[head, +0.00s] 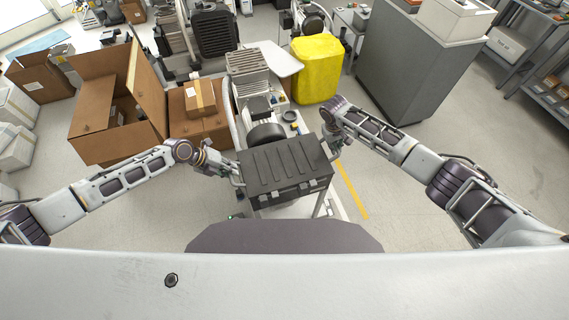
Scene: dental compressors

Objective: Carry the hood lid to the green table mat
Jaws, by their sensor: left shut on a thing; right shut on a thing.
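The hood lid (284,168) is a dark grey ribbed cover with handles at its sides, in the lower middle of the head view. My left gripper (233,172) is shut on its left side. My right gripper (330,150) is shut on its right side. The lid is between both arms, in front of a compressor (266,134), and hides part of what is below it. I cannot tell whether it is clear of its support. I see no green table mat.
An open cardboard box (115,105) and a smaller carton (200,97) stand to the left. A yellow bin (317,70) stands behind the lid, and a grey cabinet (405,70) is at the right back. Floor on the right is clear, with shelving (535,60) beyond.

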